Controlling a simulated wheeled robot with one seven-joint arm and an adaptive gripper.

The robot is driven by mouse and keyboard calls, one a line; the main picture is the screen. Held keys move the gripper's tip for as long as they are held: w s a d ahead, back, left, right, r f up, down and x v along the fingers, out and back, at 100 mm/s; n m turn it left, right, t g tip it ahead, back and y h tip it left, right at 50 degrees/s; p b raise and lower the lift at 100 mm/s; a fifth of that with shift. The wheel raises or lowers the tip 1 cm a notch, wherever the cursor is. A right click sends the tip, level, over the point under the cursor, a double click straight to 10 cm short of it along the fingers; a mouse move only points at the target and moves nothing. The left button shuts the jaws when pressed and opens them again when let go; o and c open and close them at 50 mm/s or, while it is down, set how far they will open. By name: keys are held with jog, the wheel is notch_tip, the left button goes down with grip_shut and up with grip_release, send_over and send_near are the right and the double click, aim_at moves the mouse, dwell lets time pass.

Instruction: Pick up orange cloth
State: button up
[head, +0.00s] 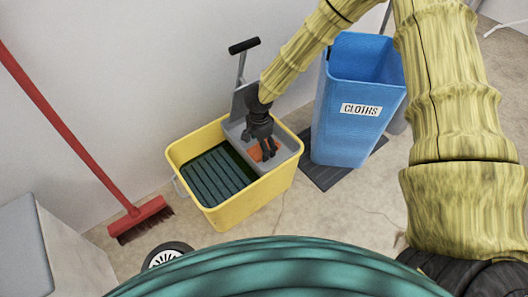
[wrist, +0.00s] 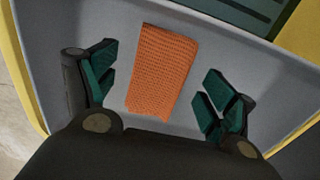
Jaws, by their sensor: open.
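The orange cloth (wrist: 160,72) lies flat in the grey tray part (wrist: 225,62) of a yellow mop bucket. In the wrist view it shows between my open fingers, a little beyond them, with a waffle-like weave. My gripper (wrist: 156,88) is open and empty, with one green-padded finger on each side of the cloth. In the head view my gripper (head: 268,154) reaches down into the grey part of the bucket, and the orange cloth (head: 255,152) is partly hidden behind its fingers. I cannot tell whether the fingers touch the tray.
The yellow bucket (head: 245,208) has raised walls around the tray and a dark green grate (head: 212,177). A lever handle (head: 243,46) rises behind it. A blue bin labelled CLOTHS (head: 345,130) stands to the right. A red broom (head: 140,215) leans at left.

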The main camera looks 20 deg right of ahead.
jog(key=shift+f, duration=0.85)
jog(key=shift+c, duration=0.2)
jog(key=c, duration=1.1)
jog(key=shift+c, duration=0.2)
jog(key=shift+r, duration=0.25)
